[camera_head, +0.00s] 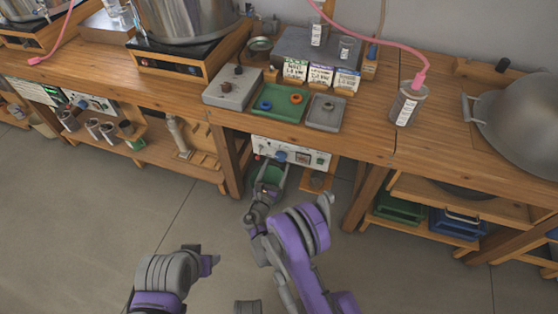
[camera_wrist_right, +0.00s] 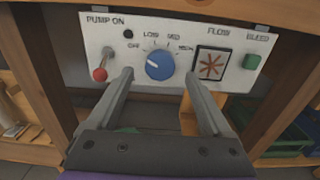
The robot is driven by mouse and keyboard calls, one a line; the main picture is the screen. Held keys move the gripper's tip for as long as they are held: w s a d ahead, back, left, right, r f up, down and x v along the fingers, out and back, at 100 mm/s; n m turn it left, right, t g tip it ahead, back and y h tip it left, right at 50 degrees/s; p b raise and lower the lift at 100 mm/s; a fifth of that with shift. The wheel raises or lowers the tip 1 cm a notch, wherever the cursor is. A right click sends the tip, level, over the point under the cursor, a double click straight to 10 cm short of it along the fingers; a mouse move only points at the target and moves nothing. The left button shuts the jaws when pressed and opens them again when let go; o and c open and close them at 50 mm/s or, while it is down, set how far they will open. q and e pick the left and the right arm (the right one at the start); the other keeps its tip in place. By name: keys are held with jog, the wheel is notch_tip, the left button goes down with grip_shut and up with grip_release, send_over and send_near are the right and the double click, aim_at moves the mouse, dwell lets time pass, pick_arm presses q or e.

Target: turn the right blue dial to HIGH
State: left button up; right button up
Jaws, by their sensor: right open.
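The right blue dial (camera_wrist_right: 159,65) sits on a white control panel (camera_wrist_right: 100,65), with OFF, LOW, MED and HIGH lettered around its top. In the head view the dial (camera_head: 281,156) is on the panel (camera_head: 309,158) under the workbench. My right gripper (camera_wrist_right: 159,82) is open and empty. Its fingers point at the panel, one on each side below the dial, and I see no contact. In the head view my right gripper (camera_head: 266,188) is low in front of the panel.
The wooden workbench (camera_head: 220,118) overhangs the panel, with legs on both sides. Another blue dial (camera_head: 82,104) is on the left panel. The floor in front is open.

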aim_at(280, 159)
jog(key=shift+x, duration=1.95)
grip_shut()
